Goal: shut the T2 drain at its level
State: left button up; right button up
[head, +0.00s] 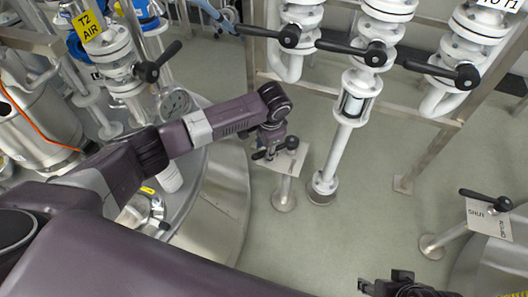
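A small plate (289,163) with a black lever (291,143) stands on a short grey post between the left tank and the pipe frame. It is beside the tank tagged "T2 AIR", so it looks like the T2 drain; no name on it is readable. The lever's knob end points right and a little up in the picture. My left gripper (266,153) is right at the lever's left part, pointing down. Its fingers are small and dark, so I cannot tell whether they grip the lever. My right gripper (405,287) shows only partly at the bottom edge, away from the valves.
The T2 tank top (220,190) lies below my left forearm, with a gauge (175,102) and a yellow T2 AIR tag (88,26). White pipes with black levers (352,52) stand behind. A similar valve with a SHUT plate (489,217) is at right. Open floor (340,235) lies between.

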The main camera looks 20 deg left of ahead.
pick_arm(q)
jog(key=shift+f, duration=0.25)
grip_shut()
jog(key=shift+a, duration=0.1)
dwell(0.3)
